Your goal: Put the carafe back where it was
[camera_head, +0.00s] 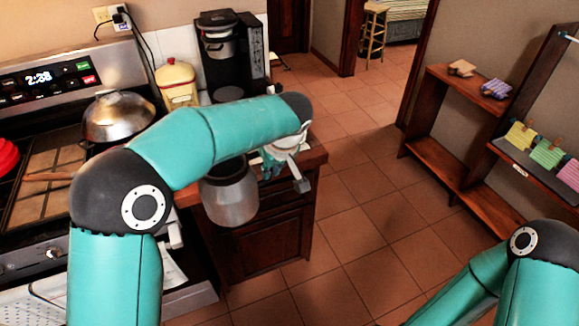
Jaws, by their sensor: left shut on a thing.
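The carafe (231,199), a grey rounded vessel with a dark upper rim, hangs upright in front of the wooden cabinet's counter edge. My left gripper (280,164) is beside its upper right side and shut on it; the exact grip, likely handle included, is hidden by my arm. The black coffee maker (252,62) stands at the back of the counter, with a silver part in its upper half. The space above its base looks empty. My right arm enters at the lower right, but its gripper is out of view.
A yellow canister (176,82) with a red top stands left of the coffee maker. The stove (38,154) at left carries a silver domed pot (117,115). Wooden shelves (436,115) stand at right. Open tiled floor (365,225) lies between.

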